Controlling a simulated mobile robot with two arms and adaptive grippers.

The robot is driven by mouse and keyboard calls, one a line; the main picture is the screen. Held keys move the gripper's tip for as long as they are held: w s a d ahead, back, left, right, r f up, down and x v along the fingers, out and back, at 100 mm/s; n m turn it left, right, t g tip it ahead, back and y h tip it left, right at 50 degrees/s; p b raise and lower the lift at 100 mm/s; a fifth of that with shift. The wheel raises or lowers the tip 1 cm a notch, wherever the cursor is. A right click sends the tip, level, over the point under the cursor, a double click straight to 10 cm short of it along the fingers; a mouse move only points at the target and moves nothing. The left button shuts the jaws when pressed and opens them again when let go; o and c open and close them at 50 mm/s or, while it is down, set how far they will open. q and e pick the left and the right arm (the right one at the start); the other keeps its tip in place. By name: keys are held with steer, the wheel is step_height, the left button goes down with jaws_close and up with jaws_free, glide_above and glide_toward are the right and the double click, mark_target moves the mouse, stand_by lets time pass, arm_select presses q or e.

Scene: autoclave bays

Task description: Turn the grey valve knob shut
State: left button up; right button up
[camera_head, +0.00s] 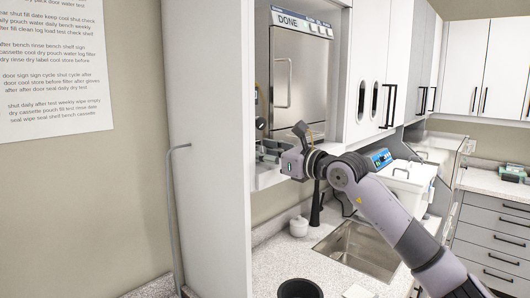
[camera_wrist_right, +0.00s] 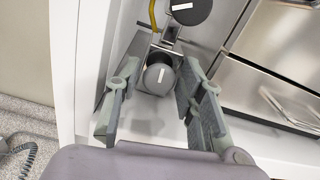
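The grey valve knob (camera_wrist_right: 158,80) shows in the right wrist view, round, with a short white mark standing nearly upright on its face. My right gripper (camera_wrist_right: 160,68) is open, with one finger to each side of the knob; gaps show between the fingers and the knob. In the head view my right gripper (camera_head: 271,150) reaches into the bay below the autoclave (camera_head: 298,80), and the knob cannot be made out there. My left gripper is not in view.
A black knob (camera_wrist_right: 190,9) with a level white mark and a yellow tube (camera_wrist_right: 153,14) sit just beyond the grey knob. A white side panel (camera_head: 215,150) stands left of the bay. A sink (camera_head: 362,250) and a dark tap (camera_head: 316,205) lie below my right arm.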

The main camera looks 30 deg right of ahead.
jaws_close()
steer(key=shift+f+m+b, duration=0.1)
steer(key=shift+m+b, duration=0.6)
steer(key=shift+b, duration=0.05)
steer(key=shift+o, duration=1.5)
jaws_free()
steer(key=shift+s+d, duration=0.1)
steer(key=v, duration=1.1)
steer(key=shift+s, duration=0.35)
